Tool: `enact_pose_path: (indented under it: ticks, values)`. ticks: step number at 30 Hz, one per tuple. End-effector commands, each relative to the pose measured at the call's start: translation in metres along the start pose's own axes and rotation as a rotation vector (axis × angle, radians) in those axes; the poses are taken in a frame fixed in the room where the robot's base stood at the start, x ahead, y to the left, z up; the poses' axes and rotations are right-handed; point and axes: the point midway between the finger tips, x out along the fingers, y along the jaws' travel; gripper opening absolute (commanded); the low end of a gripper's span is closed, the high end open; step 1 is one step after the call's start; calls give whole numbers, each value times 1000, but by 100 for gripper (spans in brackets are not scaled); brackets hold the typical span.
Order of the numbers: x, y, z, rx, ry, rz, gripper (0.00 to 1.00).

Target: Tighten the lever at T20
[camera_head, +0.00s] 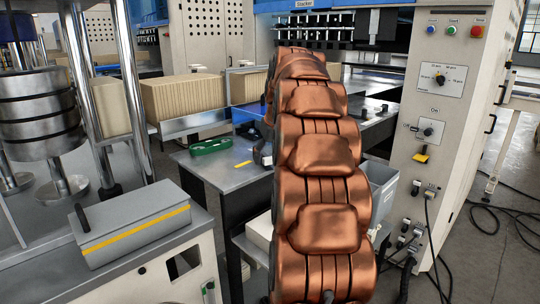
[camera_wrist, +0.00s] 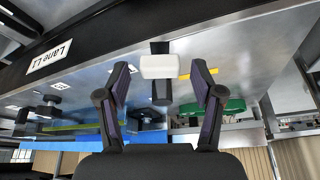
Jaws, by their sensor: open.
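No T20 label is readable in either view. In the wrist view, a lever-like part with a white block (camera_wrist: 159,66) and a dark stem (camera_wrist: 161,92) stands on the metal table, between the lines of my two fingers. My gripper (camera_wrist: 160,70) is open, with a finger on each side and gaps to the part; I cannot tell how far above or behind it they are. In the head view my copper-coloured arm hides the gripper. A dark part (camera_head: 262,152) shows at the arm's left edge, possibly the same one.
A green part (camera_head: 211,145) and a yellow strip (camera_head: 243,164) lie on the metal table (camera_head: 210,170); the green part also shows in the wrist view (camera_wrist: 222,107). A control panel (camera_head: 430,130) stands right of my arm.

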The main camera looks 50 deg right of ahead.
Motion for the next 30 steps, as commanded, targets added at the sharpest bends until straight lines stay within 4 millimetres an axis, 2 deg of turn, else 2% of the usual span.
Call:
enact_pose_path:
  ticks: [5,23,30]
  values:
    - [0,0,0,0,-1,0,65]
    - [0,0,0,0,-2,-1,2]
    - [0,0,0,0,-2,-1,0]
